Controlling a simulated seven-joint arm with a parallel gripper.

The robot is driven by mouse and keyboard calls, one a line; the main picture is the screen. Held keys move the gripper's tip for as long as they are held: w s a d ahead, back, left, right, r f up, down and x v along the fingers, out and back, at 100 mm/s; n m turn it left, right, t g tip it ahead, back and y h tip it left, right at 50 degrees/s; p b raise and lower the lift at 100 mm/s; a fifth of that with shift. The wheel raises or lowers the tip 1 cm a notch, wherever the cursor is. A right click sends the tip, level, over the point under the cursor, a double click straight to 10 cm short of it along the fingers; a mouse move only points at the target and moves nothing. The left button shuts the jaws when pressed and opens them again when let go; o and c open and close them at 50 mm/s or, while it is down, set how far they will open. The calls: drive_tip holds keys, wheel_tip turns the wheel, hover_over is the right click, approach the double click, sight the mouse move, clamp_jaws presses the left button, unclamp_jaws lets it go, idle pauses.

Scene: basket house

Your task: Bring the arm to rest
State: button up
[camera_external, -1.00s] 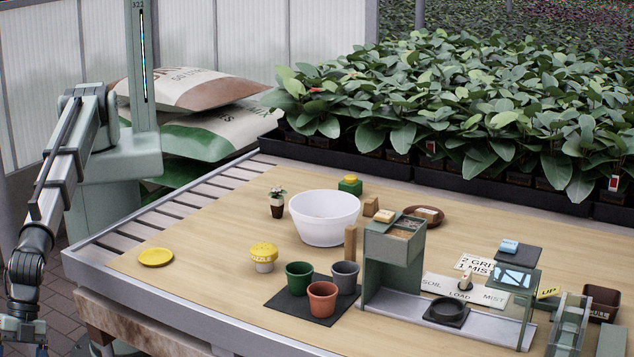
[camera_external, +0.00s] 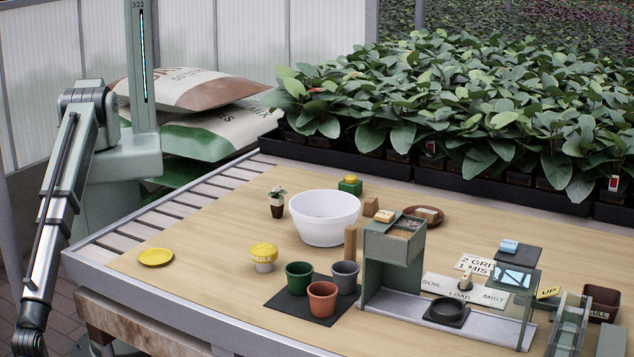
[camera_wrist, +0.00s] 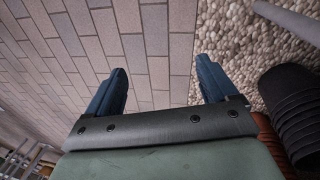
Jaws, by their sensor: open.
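My arm hangs down at the left edge of the external view, beside the table, and my gripper is below the picture there. In the wrist view my gripper (camera_wrist: 163,88) shows two blue fingers set wide apart. Nothing is between them. They point over a brick-paved floor (camera_wrist: 150,50). My gripper is away from every object on the table.
The table (camera_external: 200,235) holds a white bowl (camera_external: 324,218), a yellow plate (camera_external: 156,257), green, terracotta and grey pots (camera_external: 322,298), and a green dispenser stand (camera_external: 393,250). In the wrist view, pebbles (camera_wrist: 240,45) and stacked black pots (camera_wrist: 292,110) lie to the right.

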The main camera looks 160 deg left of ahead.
drive_tip(key=s+a+f+n+g+y, duration=0.1)
drive_tip(key=s+a+f+n+g, duration=0.15)
drive_tip(key=s+f, duration=0.55)
drive_tip(key=s+a+f+n+g+y, duration=0.1)
drive_tip(key=s+a+f+n, duration=0.25)
drive_tip(key=s+f, duration=0.5)
drive_tip(key=s+a+r+m+y, duration=0.1)
drive_tip(key=s+a+r+m, duration=0.4)
drive_tip(key=s, duration=0.3)
drive_tip(key=s+a+r+m, duration=0.3)
drive_tip(key=s+a+r, duration=0.3)
drive_tip(key=s+a, duration=0.25)
drive_tip(key=s+d+r+m+g+h, duration=0.1)
drive_tip(key=s+r+m+g+h, duration=0.1)
drive_tip(key=s+r+m+g, duration=0.3)
drive_tip(key=s+r+m, duration=0.3)
drive_tip(key=s, duration=0.3)
drive_tip(key=shift+s+d, duration=0.25)
drive_tip(key=shift+d, duration=0.05)
drive_tip(key=shift+r, duration=0.1)
drive_tip(key=c, duration=0.7)
drive_tip(key=shift+m, duration=0.3)
